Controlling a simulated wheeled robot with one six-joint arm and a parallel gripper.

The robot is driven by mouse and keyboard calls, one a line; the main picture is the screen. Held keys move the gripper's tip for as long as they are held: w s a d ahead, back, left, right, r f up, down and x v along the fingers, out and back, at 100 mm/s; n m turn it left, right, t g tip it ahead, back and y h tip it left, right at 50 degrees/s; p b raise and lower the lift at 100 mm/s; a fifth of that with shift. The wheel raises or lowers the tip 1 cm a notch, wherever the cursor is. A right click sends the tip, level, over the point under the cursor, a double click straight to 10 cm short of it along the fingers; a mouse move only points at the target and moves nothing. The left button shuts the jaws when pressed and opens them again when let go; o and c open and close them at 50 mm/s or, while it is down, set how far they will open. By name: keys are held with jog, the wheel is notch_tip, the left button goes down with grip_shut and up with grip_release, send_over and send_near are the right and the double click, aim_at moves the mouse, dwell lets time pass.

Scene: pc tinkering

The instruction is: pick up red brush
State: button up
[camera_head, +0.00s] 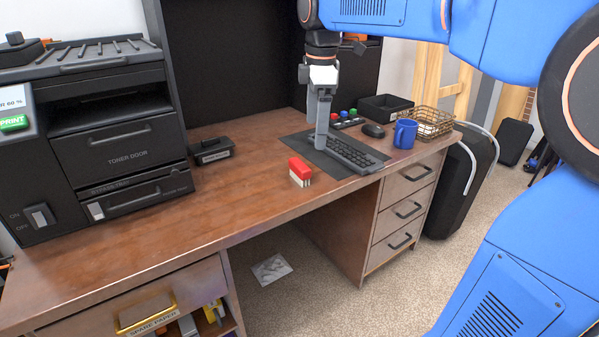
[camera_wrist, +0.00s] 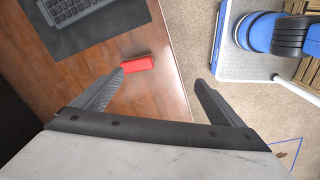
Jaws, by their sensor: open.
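The red brush (camera_head: 300,170) stands on the wooden desk near its front edge, left of the keyboard. It has a red top and pale bristles underneath. In the wrist view the red brush (camera_wrist: 137,64) lies close to the tip of the left finger, toward the desk's edge. My gripper (camera_head: 321,147) hangs above the dark mat, to the right of the brush in the head view. In the wrist view my gripper (camera_wrist: 160,77) has its fingers wide apart with nothing between them. The left fingertip appears near the brush, but I cannot tell if they touch.
A keyboard (camera_head: 352,153) lies on the dark mat (camera_head: 330,165). A black printer (camera_head: 118,147) fills the left. The desk (camera_head: 215,205) is clear in front.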

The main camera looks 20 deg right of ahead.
jog(key=w+a+r+n+g, duration=0.1)
jog(key=w+a+r+n, duration=0.1)
jog(key=w+n, duration=0.35)
jog(key=m, duration=0.1)
send_over(300, 164)
jog(key=f, duration=1.2)
jog(key=shift+a+f, duration=0.3)
jog(key=shift+w+d+f, duration=0.1)
jog(key=shift+d+f, duration=0.05)
jog(key=shift+f, duration=1.15)
jog(key=shift+w+d+f, duration=0.1)
jog(key=shift+f, duration=1.2)
jog(key=c, duration=1.2)
